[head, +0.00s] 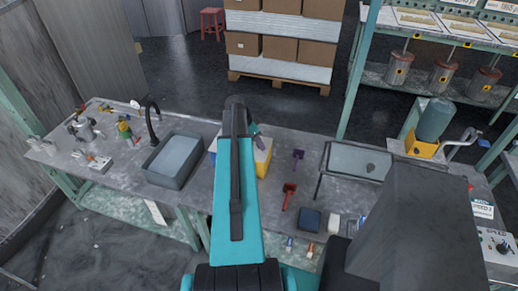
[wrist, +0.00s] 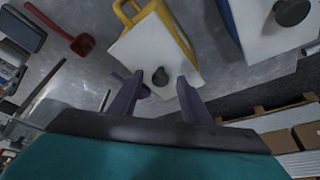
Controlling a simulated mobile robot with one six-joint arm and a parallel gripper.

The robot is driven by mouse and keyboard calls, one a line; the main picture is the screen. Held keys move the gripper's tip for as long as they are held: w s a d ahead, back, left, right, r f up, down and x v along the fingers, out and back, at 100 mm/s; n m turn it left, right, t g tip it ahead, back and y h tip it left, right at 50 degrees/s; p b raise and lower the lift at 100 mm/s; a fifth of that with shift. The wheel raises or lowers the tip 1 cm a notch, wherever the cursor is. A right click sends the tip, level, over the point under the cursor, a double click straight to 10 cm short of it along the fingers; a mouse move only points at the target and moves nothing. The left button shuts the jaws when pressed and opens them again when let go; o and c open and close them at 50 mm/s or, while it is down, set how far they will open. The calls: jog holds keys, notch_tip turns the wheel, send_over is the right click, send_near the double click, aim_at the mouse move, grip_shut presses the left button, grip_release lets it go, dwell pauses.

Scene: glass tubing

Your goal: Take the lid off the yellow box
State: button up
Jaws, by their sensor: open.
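I cannot tell how far down the fingers reach. The lid sits on the box. In the head view, the yellow box (head: 263,162) is on the bench, partly hidden behind my arm. My gripper is mostly hidden there.
A blue box with a white lid (wrist: 262,30) and dark knob stands beside the yellow one. A red scoop (head: 289,194) and a purple tool (head: 298,155) lie to the right on the bench. A grey sink (head: 174,160) is left, a metal tray (head: 355,161) right.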

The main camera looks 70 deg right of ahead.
grip_shut()
jog(key=shift+r, duration=0.1)
dwell(0.3)
jog(key=shift+r+b, duration=1)
jog(key=shift+r, duration=0.6)
jog(key=s+a+b, duration=0.2)
jog(key=a, duration=0.4)
jog(key=s+a+r+b, duration=0.1)
jog(key=s+a+b, duration=0.1)
jog(key=a, duration=0.4)
jog(key=shift+a+b, duration=0.35)
jog(key=shift+b, duration=0.25)
jog(key=shift+b, duration=1.15)
jog(key=b, duration=0.5)
jog(key=shift+a+r, duration=0.1)
jog(key=shift+a, duration=0.15)
jog(key=a+b, duration=0.1)
jog(key=b, duration=0.4)
jog(key=shift+s+a+b, duration=0.1)
jog(key=shift+s+b, duration=0.1)
jog(key=shift+b, duration=0.2)
